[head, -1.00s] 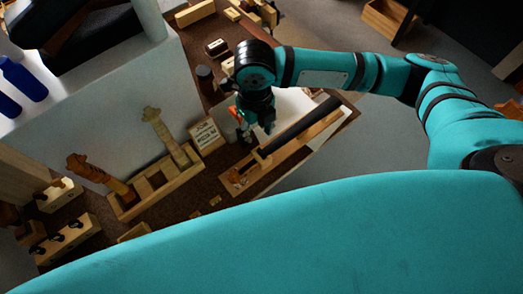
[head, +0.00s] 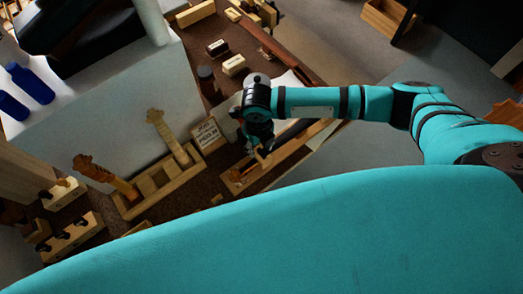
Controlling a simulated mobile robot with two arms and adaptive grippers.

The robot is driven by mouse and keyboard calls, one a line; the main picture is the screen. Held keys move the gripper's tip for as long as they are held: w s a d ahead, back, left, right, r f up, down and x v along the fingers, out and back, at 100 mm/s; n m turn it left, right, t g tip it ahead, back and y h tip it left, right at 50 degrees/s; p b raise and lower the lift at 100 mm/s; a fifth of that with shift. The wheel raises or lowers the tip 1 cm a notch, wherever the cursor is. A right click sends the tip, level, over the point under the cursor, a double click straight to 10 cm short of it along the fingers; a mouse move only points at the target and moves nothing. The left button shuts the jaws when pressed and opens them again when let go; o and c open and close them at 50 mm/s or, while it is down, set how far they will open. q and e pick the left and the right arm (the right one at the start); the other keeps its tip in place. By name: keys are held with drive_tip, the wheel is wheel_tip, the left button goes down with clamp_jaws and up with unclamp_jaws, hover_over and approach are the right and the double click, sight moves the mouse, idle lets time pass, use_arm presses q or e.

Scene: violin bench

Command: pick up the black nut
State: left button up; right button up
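I cannot make out the black nut; it is too small to tell or hidden. My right gripper (head: 257,153) points down over the near part of a long wooden cradle (head: 240,178) on the bench. Its fingers are small and dark here, so I cannot tell whether they are open, shut or holding anything. My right arm comes in from the right and covers part of the bench behind the gripper. My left gripper is not in view.
A small printed sign (head: 208,135) stands left of the gripper. A wooden rack (head: 133,208) holds two scrolled necks. Wooden blocks with dark knobs (head: 72,238) are at lower left. A dark jar (head: 206,80) and small blocks stand behind. My teal body hides the near side.

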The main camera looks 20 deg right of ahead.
clamp_jaws()
drive_tip(key=shift+r, duration=0.15)
